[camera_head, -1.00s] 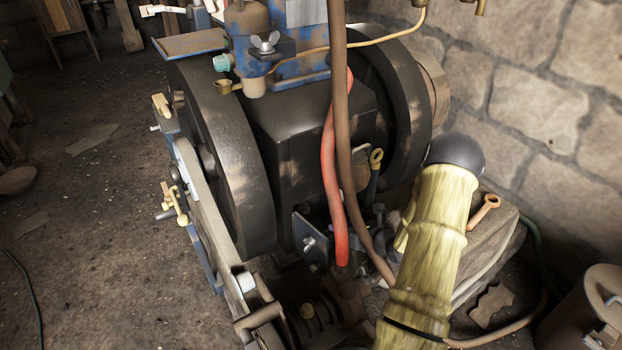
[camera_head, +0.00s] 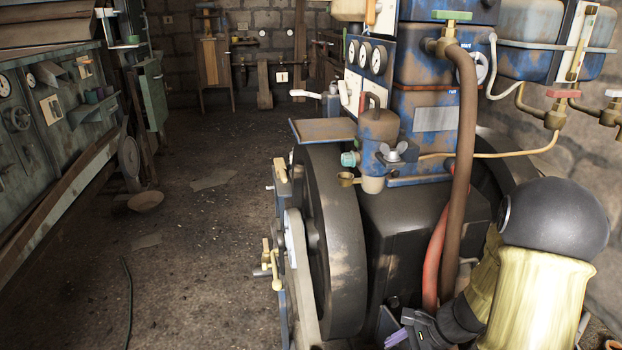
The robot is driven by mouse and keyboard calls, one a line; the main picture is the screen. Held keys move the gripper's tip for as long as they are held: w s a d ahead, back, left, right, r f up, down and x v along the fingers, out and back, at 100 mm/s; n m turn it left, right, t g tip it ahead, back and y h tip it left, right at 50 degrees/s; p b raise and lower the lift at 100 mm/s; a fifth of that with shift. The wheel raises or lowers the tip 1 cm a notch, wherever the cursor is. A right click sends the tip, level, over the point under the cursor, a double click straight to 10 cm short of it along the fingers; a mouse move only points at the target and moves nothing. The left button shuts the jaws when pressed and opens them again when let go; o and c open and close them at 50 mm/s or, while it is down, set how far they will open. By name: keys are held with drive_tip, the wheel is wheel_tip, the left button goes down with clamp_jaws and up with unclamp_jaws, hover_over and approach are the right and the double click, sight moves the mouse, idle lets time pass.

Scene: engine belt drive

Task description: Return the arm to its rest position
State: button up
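My arm stands at the lower right of the head view, with a pale yellow link and a dark round joint. It is in front of the right side of the engine. A dark wrist leads down and left from it to my gripper (camera_head: 402,336) at the bottom edge. A small purple part shows at its end. The fingers are mostly cut off by the frame, so I cannot tell whether they are open or hold anything. The gripper is low in front of the engine's black body (camera_head: 412,245).
The black flywheel (camera_head: 335,240) and a grey belt guard or bar stand left of the gripper. A red hose (camera_head: 432,265) and a brown pipe (camera_head: 461,170) run down close to my arm. The stone wall is behind at right. The floor (camera_head: 190,250) at left is largely open.

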drive_tip(key=s+a+r+n+t+h+p, duration=0.1)
drive_tip(key=s+a+r+n+h, duration=0.15)
drive_tip(key=r+n, duration=0.5)
drive_tip(key=s+a+r+n+h+p, duration=0.15)
drive_tip(key=s+r+n+h, duration=0.25)
drive_tip(key=n, duration=0.6)
drive_tip(key=w+p+v, duration=0.2)
drive_tip(key=p+v, duration=1)
drive_tip(key=w+r+p+v, duration=0.1)
drive_tip(key=w+p+v, duration=0.2)
drive_tip(key=p+v, duration=0.9)
drive_tip(key=w+p+v, duration=0.2)
drive_tip(key=p+v, duration=1.1)
drive_tip(key=shift+w+a+r+m+p, duration=0.2)
drive_tip(key=shift+w+r+m+p, duration=0.15)
drive_tip(key=shift+w, duration=0.25)
